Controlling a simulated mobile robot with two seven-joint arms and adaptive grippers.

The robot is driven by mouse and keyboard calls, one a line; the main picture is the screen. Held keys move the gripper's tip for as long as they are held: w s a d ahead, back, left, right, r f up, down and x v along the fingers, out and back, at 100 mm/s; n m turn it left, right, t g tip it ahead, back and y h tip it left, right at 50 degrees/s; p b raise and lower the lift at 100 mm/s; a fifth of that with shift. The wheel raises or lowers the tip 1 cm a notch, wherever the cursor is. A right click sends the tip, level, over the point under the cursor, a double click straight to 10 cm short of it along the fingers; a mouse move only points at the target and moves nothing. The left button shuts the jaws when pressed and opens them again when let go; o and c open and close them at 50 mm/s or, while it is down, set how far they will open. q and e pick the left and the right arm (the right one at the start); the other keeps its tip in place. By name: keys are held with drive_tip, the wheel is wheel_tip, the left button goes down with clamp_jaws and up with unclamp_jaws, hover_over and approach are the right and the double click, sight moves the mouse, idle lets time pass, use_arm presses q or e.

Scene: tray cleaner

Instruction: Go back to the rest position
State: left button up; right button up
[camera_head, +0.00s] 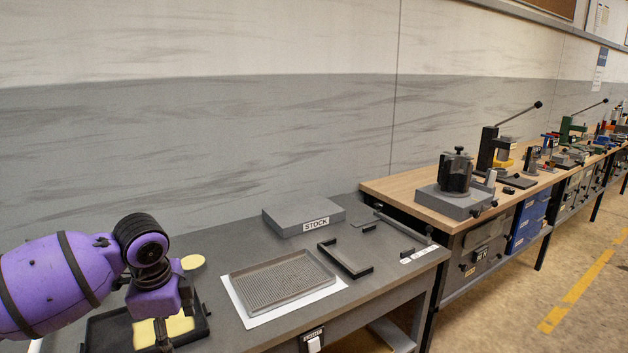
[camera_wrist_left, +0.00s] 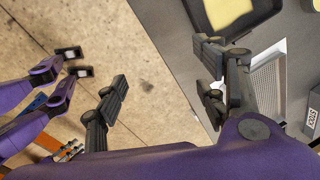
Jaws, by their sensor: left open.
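My left arm comes in from the left in the head view, bent at its black joint. There, one finger is over the floor and the other over the grey table's edge. The black tray (camera_wrist_left: 268,28) is at the top right of that view, apart from the fingers as far as I can tell.
The grey table (camera_head: 233,236) carries a ribbed metal tray (camera_head: 283,279) on a white sheet, a STOCK block (camera_head: 303,215), a black bracket (camera_head: 345,260) and a round yellow piece (camera_head: 192,262). A wooden bench (camera_head: 405,188) with presses runs along the wall to the right. Floor is clear at right.

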use_arm(q)
drive_tip(key=w+d+f+n+t+h, duration=0.25)
drive_tip(key=w+d+f+t, duration=0.2)
drive_tip(key=w+d, duration=0.4)
drive_tip(key=s+d+f+n+t+h, duration=0.35)
drive_tip(key=s+d+f, duration=0.25)
drive_tip(key=f, duration=0.3)
drive_tip(key=s+a+f+n+y, duration=0.1)
drive_tip(key=s+a+f+n, duration=0.1)
drive_tip(key=s+f, duration=0.4)
drive_tip(key=s+a+f+n+y, duration=0.2)
drive_tip(key=s+f+n, duration=0.2)
drive_tip(key=s, duration=1.2)
drive_tip(key=s+a+f+n+g+y, duration=0.1)
drive_tip(key=s+a+f+n, duration=0.1)
drive_tip(key=s+f, duration=0.6)
drive_tip(key=s+n, duration=0.1)
drive_tip(key=s, duration=0.2)
drive_tip(key=shift+f+y, duration=0.3)
drive_tip(key=shift+y, duration=0.1)
use_arm(e)
drive_tip(key=shift+w+a+r, duration=0.2)
drive_tip(key=shift+w, duration=0.25)
drive_tip(key=shift+w+a+r, duration=0.2)
drive_tip(key=shift+w, duration=0.2)
